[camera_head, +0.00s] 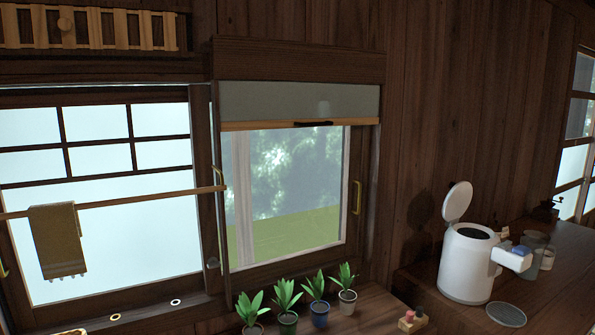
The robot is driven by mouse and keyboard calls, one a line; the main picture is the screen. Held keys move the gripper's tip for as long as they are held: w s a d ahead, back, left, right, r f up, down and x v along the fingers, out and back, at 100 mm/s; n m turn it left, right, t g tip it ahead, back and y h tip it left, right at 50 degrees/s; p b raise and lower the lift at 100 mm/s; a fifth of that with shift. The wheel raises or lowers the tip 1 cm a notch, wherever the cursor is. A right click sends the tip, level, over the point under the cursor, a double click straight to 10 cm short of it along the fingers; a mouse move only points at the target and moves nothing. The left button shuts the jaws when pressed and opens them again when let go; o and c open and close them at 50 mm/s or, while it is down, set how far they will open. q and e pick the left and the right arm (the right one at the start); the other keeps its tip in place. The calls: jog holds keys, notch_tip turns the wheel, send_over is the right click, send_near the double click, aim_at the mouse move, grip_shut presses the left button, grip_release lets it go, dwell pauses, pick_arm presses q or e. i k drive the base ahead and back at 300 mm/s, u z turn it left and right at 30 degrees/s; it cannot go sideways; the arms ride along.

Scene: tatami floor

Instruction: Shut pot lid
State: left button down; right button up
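A white pot (465,262) stands upright on the wooden counter at the right. Its round lid (457,201) is open, tilted up from the back left of the rim. The dark opening of the pot shows below the lid. A white block-like part with a blue patch (512,258) sticks out at the pot's right side. Neither of my grippers is in the view.
A grey round disc (506,314) lies on the wooden counter (560,285) in front of the pot. Glass jars (535,247) stand right behind the pot. Several potted plants (319,312) line the lower ledge, with a small wooden holder (412,321) to their right. A towel (57,242) hangs on a rod at left.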

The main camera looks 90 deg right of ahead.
aim_at(457, 200)
jog(key=z, duration=0.05)
jog(key=i, duration=0.25)
jog(key=z, duration=2.55)
jog(key=i, duration=0.3)
jog(key=z, duration=1.75)
jog(key=k, duration=0.6)
jog(key=z, duration=0.5)
jog(key=i, duration=1.8)
jog(key=u, duration=0.55)
